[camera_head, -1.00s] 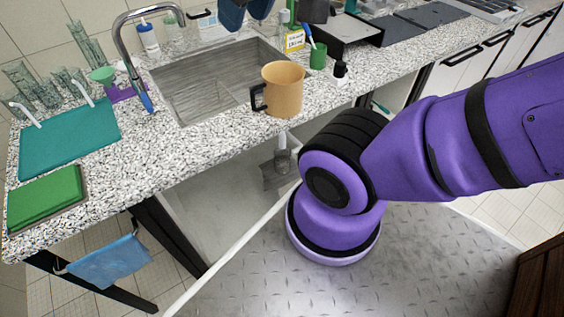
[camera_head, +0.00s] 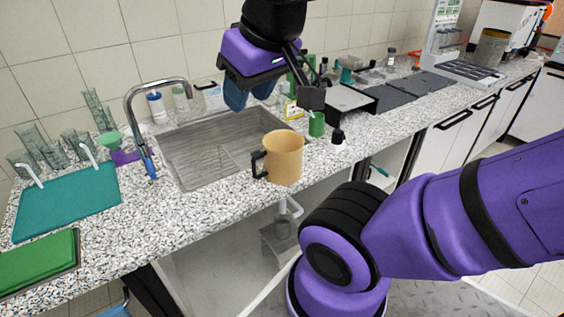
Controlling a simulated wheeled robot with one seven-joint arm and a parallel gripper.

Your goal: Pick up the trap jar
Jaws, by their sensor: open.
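Under the sink, below the counter's front edge, a grey, see-through jar (camera_head: 284,229) hangs at a white drain pipe (camera_head: 290,206); it looks like the trap jar, but it is small and its lower part is hard to make out.
A tan mug (camera_head: 284,158) stands at the counter's front edge, right above the jar. A small dark-capped bottle (camera_head: 338,141) and a green cup (camera_head: 316,124) are to its right. The sink (camera_head: 215,150) is empty. Glassware and a teal mat (camera_head: 70,200) are at left.

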